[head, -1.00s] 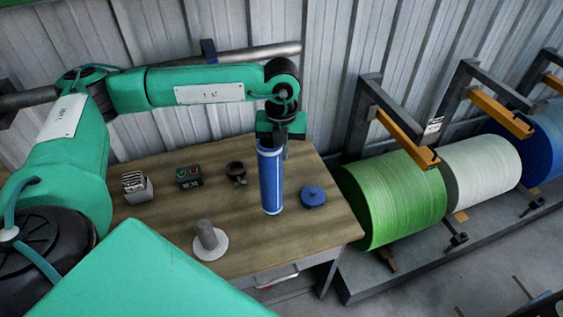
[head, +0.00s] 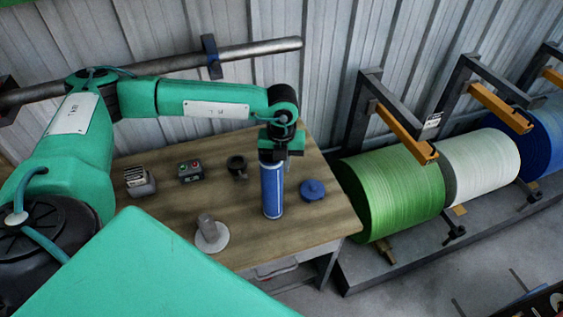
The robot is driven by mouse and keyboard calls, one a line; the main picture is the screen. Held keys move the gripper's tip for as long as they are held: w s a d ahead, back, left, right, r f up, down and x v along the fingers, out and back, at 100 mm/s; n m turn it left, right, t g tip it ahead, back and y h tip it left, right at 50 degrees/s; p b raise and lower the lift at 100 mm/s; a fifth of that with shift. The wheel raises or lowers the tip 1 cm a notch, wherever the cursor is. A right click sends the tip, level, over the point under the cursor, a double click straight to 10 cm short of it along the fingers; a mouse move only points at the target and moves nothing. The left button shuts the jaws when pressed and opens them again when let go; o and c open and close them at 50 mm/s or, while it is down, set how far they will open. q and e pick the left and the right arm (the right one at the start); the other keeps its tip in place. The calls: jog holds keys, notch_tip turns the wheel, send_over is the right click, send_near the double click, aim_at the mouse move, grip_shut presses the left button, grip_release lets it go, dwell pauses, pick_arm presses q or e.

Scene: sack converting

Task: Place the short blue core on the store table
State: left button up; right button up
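The blue core (head: 272,190) is an upright blue cylinder with a pale band near its lower end. My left gripper (head: 274,157) is at its top end, above the table, and appears shut on it; the fingertips are partly hidden. The core's lower end is at or just above the wooden top of the store table (head: 265,232); I cannot tell whether it touches. My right gripper is not in view.
On the table are a round blue piece (head: 312,190) close right of the core, a grey peg on a round base (head: 211,235), a dark ring-shaped item (head: 237,167), a button box (head: 191,171) and a small slotted block (head: 139,181).

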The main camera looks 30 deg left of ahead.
pick_arm(q)
jog(key=shift+o, duration=1.1)
notch_tip(320, 180, up, 12)
jog(key=b, duration=0.4)
jog(key=shift+f, duration=0.2)
jog(key=shift+r, duration=0.45)
